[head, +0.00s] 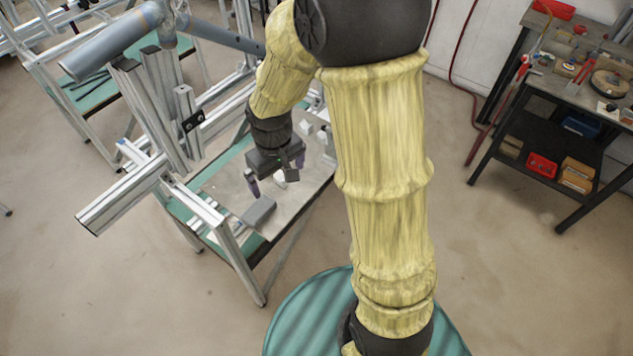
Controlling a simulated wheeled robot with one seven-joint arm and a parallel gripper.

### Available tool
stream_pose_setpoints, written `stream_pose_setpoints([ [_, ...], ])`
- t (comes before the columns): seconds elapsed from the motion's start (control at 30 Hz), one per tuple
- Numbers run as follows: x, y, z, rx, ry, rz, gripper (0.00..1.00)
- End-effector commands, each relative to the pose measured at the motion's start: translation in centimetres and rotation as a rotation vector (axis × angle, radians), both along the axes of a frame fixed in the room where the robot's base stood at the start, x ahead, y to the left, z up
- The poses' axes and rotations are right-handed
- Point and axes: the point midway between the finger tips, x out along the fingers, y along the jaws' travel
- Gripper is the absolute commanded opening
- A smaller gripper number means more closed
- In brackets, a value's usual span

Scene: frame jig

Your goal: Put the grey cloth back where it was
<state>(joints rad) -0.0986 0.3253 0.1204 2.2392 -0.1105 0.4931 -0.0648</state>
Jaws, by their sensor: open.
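A small grey folded shape that looks like the grey cloth (259,211) lies near the front edge of the jig table (222,187). My gripper (276,174) hangs over the table, behind and slightly right of the cloth. Its fingers are apart, and it is clear of the cloth in the picture. A small white object (280,177) shows between and below the fingers; I cannot tell whether they touch it. My arm hides part of the table's right side.
Aluminium frame posts (162,100) and a projecting beam (125,195) stand left of the table. Small white blocks (307,128) sit at its back. A dark workbench (560,90) with tools and bins stands at the right. The floor between is clear.

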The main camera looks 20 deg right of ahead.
Motion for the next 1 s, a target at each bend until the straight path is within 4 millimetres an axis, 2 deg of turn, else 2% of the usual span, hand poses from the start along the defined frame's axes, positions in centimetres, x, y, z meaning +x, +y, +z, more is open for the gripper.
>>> stream_pose_setpoints([
  [0.03,-1.4,-1.7,1.1,0.005,-0.027,-0.065,1.00],
  [0.13,-4.1,-4.2,2.5,0.021,-0.072,-0.183,1.00],
  [0.23,-6.5,-6.1,3.3,0.037,-0.110,-0.286,1.00],
  [0.33,-8.1,-7.0,3.7,0.050,-0.133,-0.348,1.00],
  [0.47,-8.6,-7.4,3.7,0.055,-0.141,-0.371,1.00],
  [1.0,-8.5,-7.3,3.7,0.054,-0.140,-0.368,1.00],
])
